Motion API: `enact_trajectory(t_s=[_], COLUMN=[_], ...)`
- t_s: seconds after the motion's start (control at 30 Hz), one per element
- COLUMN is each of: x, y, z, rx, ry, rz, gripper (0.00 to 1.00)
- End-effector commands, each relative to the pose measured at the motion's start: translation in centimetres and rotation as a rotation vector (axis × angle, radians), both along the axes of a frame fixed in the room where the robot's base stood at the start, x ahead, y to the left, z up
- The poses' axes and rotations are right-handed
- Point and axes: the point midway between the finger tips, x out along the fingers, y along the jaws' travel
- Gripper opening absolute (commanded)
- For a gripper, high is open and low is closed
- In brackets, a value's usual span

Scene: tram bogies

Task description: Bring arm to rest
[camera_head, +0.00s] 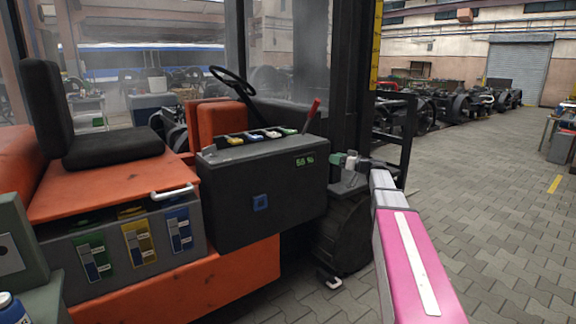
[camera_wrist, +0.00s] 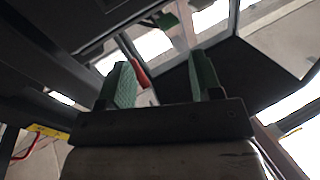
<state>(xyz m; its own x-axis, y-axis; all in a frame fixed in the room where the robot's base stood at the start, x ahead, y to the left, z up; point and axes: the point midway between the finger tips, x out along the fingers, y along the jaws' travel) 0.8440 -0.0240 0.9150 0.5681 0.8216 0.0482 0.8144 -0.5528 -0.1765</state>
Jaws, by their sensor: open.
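My arm (camera_head: 408,250), pink and white, reaches from the lower right of the head view toward the forklift. My gripper (camera_head: 343,162) is at its far end, beside the right end of the forklift's dark console. In the wrist view my gripper (camera_wrist: 162,72) shows two green fingers spread apart, with nothing held between them. A red rod-like part (camera_wrist: 140,74) shows beyond the left finger; I cannot tell how far off it is.
The orange forklift (camera_head: 200,285) fills the left, with a black seat (camera_head: 112,145), a dark console (camera_head: 262,195), a red-handled lever (camera_head: 312,112) and a dark mast (camera_head: 345,60). The paved floor (camera_head: 500,240) on the right is open. Wheelsets (camera_head: 455,105) stand behind.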

Motion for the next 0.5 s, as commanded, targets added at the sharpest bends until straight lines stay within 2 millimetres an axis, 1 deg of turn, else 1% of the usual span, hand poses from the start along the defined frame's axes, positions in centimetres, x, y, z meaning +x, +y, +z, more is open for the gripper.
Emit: enact_trajectory(t_s=[0.03, 0.07, 0.1, 0.17, 0.2, 0.23, 0.27, 0.3, 0.37, 0.4, 0.47, 0.5], x=[-2.0, -3.0, -4.3, -6.4, -7.8, -9.0, -10.2, -11.9, -14.5, -16.2, -18.9, -20.7], y=[1.4, 2.1, 3.1, 4.3, 4.9, 5.4, 5.9, 6.3, 6.8, 7.0, 7.0, 7.0], z=[-2.5, -4.1, -6.2, -9.3, -11.5, -13.0, -14.5, -16.5, -19.3, -21.1, -23.6, -25.2], rx=[-0.033, -0.056, -0.088, -0.138, -0.174, -0.200, -0.230, -0.267, -0.328, -0.369, -0.432, -0.475], ry=[0.080, 0.134, 0.210, 0.324, 0.402, 0.460, 0.517, 0.596, 0.710, 0.783, 0.889, 0.957], rz=[0.016, 0.025, 0.034, 0.040, 0.040, 0.039, 0.034, 0.025, 0.001, -0.019, -0.060, -0.091], gripper=[0.59, 0.59, 0.59, 0.59, 0.59, 0.59, 0.59, 0.59, 0.59, 0.59, 0.59, 0.59])
